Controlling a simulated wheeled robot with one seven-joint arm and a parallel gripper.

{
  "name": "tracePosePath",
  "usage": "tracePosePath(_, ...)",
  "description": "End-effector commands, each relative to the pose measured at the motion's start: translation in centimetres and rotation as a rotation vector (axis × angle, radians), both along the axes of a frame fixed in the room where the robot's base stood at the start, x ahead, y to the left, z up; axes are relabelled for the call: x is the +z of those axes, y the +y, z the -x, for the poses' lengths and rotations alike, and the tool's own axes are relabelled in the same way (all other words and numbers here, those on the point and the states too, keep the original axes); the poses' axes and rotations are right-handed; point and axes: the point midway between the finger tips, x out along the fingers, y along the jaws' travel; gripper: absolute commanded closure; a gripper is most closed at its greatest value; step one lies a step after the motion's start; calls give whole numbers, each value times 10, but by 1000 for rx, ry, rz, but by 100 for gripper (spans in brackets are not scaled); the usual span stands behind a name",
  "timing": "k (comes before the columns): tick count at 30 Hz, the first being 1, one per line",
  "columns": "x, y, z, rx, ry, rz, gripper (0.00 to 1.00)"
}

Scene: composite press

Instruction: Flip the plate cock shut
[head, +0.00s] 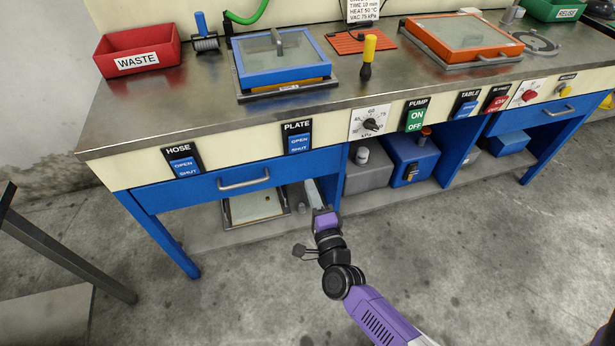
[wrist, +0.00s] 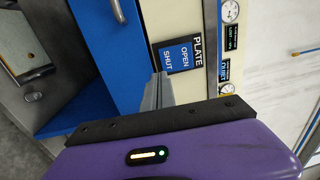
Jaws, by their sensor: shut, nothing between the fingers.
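The plate cock (head: 299,142) is a blue rocker on a black panel marked PLATE, with OPEN above SHUT, on the bench's cream front. In the wrist view the plate cock (wrist: 178,57) appears turned sideways, its SHUT end nearest my fingers. Which way the rocker is tipped is too small to tell. My gripper (head: 310,183) is shut and empty, below the plate cock in the head view. In the wrist view my gripper (wrist: 157,80) has its fingertips just beside the SHUT end; I cannot tell whether they touch it.
A similar hose cock (head: 184,165) is to the left. A dial (head: 370,123) and a green pump switch (head: 416,116) are to the right. A blue drawer (head: 230,184) with a metal handle lies below the plate cock. The floor in front is clear.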

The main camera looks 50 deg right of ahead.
Motion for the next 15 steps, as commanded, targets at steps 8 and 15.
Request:
tracePosePath(8, -7, 20, 29, 1, 1, 0, 100)
tracePosePath(15, -8, 23, 34, 1, 0, 0, 100)
